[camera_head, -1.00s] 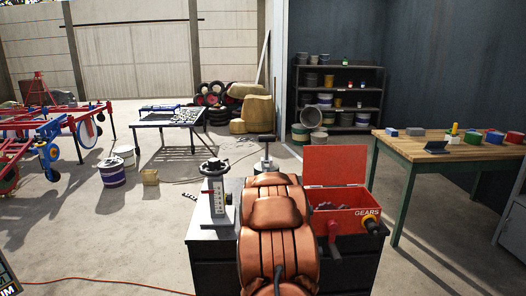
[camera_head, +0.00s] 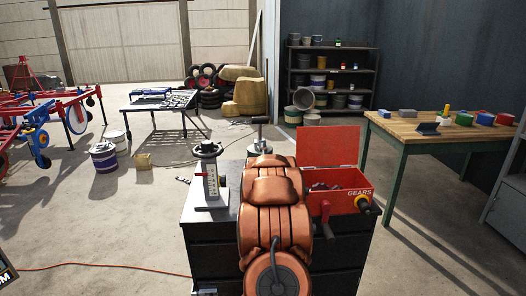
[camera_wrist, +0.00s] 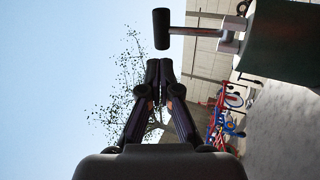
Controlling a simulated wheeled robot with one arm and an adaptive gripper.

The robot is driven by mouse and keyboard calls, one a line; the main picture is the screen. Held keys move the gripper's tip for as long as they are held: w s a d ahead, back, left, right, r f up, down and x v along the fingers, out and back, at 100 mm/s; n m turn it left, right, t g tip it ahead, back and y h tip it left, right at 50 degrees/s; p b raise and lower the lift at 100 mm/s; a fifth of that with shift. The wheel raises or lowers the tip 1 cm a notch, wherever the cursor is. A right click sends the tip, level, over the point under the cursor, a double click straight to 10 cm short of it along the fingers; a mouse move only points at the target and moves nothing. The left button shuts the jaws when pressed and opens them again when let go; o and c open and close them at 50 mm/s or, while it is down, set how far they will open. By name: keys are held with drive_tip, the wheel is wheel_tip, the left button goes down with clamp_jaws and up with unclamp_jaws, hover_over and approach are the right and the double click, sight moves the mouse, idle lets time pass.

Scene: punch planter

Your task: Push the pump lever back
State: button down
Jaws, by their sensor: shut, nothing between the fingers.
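The pump lever (camera_head: 260,121) is a T-shaped handle on a thin rod, standing behind my arm at the back of the dark cabinet in the head view. In the wrist view the lever's dark crossbar (camera_wrist: 161,29) and grey rod show, joined at right to a dark green body (camera_wrist: 280,48). My gripper (camera_wrist: 159,66) is shut and empty, its fingertips pointing toward the crossbar. A small gap shows between them in the picture; the true distance is hard to judge.
A grey gauge stand (camera_head: 208,178) is left of my arm on the cabinet (camera_head: 200,232). An open red gears box (camera_head: 350,200) with a crank is at right. A wooden workbench (camera_head: 440,132) stands further right. Open floor lies left, with an orange cable.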

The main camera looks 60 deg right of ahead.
sight(260, 122)
drive_tip(key=shift+p+x, duration=0.75)
drive_tip(key=shift+x, duration=4.35)
drive_tip(key=shift+w, duration=0.15)
